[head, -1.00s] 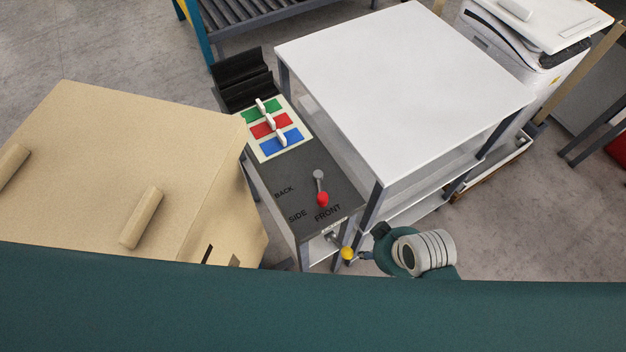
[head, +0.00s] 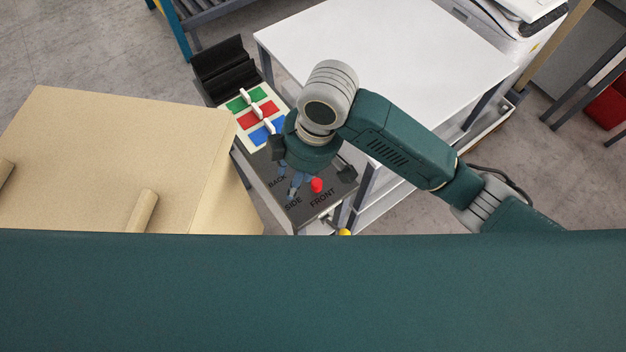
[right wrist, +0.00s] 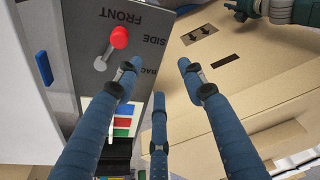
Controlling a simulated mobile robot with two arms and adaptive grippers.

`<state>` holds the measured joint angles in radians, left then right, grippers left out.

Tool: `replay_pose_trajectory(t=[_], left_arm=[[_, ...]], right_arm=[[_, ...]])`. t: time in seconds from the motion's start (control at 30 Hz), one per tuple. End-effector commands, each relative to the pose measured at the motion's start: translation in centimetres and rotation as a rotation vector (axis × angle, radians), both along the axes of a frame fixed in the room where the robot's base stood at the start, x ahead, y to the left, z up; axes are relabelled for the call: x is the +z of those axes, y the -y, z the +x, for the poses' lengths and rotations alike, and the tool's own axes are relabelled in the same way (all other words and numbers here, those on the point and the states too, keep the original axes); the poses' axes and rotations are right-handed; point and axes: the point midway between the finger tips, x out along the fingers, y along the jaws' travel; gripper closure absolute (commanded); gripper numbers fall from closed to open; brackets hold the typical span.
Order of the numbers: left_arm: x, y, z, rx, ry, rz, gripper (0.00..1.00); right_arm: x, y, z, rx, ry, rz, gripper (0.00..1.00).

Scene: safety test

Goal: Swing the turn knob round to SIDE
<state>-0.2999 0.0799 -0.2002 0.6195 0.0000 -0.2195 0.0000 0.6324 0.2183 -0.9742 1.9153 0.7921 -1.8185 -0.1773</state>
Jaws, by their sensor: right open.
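The turn knob has a red end (head: 317,185) and points at the word FRONT on the dark top of a narrow stand (head: 322,208). SIDE and BACK are printed to its left. In the right wrist view its red end (right wrist: 119,37) and grey lever (right wrist: 104,57) show clear, close to FRONT. My right gripper (head: 296,188) hangs over the stand, just left of the knob, and partly hides the labels. Its blue fingers (right wrist: 160,72) are spread and empty, with one finger beside the lever. I cannot tell whether they touch.
A panel with green, red and blue fields and white switches (head: 250,108) lies behind the knob. A white table (head: 400,40) stands close on the right, under my right arm. A large cardboard box (head: 110,160) stands on the left. A yellow knob (head: 345,232) shows at the stand's front.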

Motion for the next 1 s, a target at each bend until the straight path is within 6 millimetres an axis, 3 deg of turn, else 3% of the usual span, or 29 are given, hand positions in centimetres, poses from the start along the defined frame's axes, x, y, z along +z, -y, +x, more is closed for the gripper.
replay_pose_trajectory(t=[0.03,0.2,0.43,1.0], left_arm=[[0.0,0.0,0.0,0.0,0.0,0.0,0.6],[0.0,0.0,0.0,0.0,0.0,0.0,0.6],[0.2,0.0,0.0,0.0,0.0,0.0,0.6],[2.1,0.0,0.0,0.0,0.0,0.0,0.6]], right_arm=[[0.4,0.8,1.0,0.039,0.011,-0.056,0.6],[1.2,3.0,2.5,0.123,0.006,-0.184,0.6],[0.7,3.9,3.0,0.144,-0.002,-0.228,0.6],[-8.4,3.9,2.9,0.142,0.0,-0.225,0.6]])
